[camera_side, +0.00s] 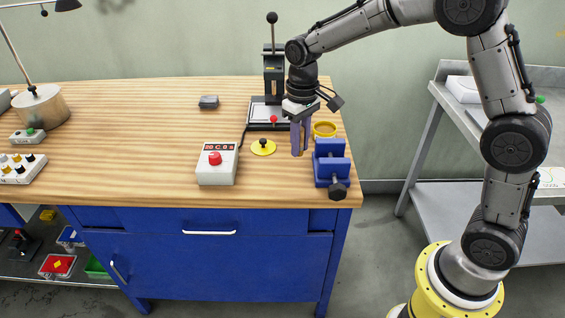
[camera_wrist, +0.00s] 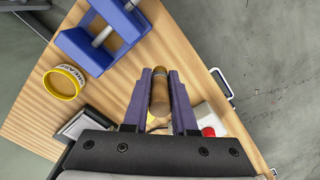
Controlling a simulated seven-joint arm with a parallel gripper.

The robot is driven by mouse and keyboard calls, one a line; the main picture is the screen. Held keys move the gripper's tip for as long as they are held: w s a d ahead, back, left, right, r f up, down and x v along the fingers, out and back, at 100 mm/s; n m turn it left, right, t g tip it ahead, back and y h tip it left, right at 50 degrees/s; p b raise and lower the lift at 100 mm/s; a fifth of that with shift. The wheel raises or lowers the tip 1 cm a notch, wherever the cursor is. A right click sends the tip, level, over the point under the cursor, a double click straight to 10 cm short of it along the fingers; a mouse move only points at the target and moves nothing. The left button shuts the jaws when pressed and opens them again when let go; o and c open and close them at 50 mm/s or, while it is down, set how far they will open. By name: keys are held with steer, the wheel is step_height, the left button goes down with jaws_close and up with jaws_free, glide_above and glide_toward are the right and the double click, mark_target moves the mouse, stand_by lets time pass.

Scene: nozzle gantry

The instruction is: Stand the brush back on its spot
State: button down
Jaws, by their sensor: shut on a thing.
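The brush shows in the wrist view as a brown cylinder (camera_wrist: 159,97) with a dark band and a tan end. My gripper (camera_wrist: 159,76) is shut on it, one purple finger on each side. In the side view my gripper (camera_side: 301,150) points down over the right part of the table, between a yellow disc (camera_side: 258,149) and the blue vise. The brush is mostly hidden by the fingers there. I cannot tell whether the disc is the brush's spot, or whether the brush touches the table.
A press (camera_side: 273,85) stands behind my gripper. A control box with a red button (camera_side: 216,168) is to the left. A dark block (camera_side: 208,102) lies farther back.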

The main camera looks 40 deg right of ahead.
glide_above(283, 173)
step_height(283, 173, down, 6)
steer(key=shift+w+f, duration=0.15)
steer(key=shift+f, duration=1.5)
steer(key=shift+f, duration=0.1)
steer(key=c, duration=0.7)
jaws_free()
